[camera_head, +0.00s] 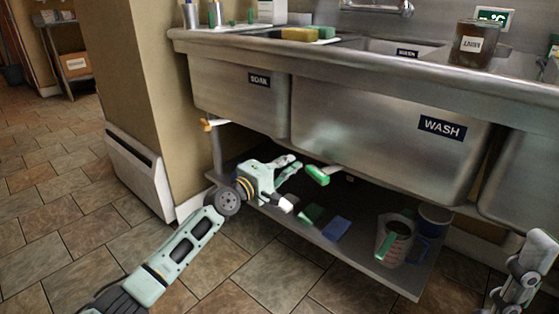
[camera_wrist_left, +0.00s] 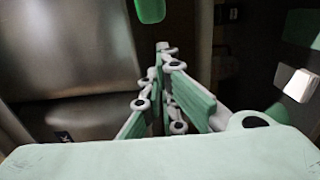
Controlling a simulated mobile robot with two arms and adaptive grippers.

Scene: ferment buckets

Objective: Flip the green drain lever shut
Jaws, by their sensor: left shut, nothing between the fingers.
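The green drain lever (camera_head: 317,175) sticks out below the steel sink, under the basin labelled WASH (camera_head: 380,125). My left gripper (camera_head: 297,163) is under the sink, just left of the lever, with its fingers shut and empty. A small gap seems to separate the fingertips from the lever. In the left wrist view the green lever (camera_wrist_left: 150,10) shows at the top edge, beyond the shut fingertips (camera_wrist_left: 163,48). Part of my right arm (camera_head: 525,270) shows at the right edge; its gripper's state is unclear.
An orange-tipped lever (camera_head: 212,124) sits under the SOAK basin (camera_head: 240,95). The tiled floor at left is clear.

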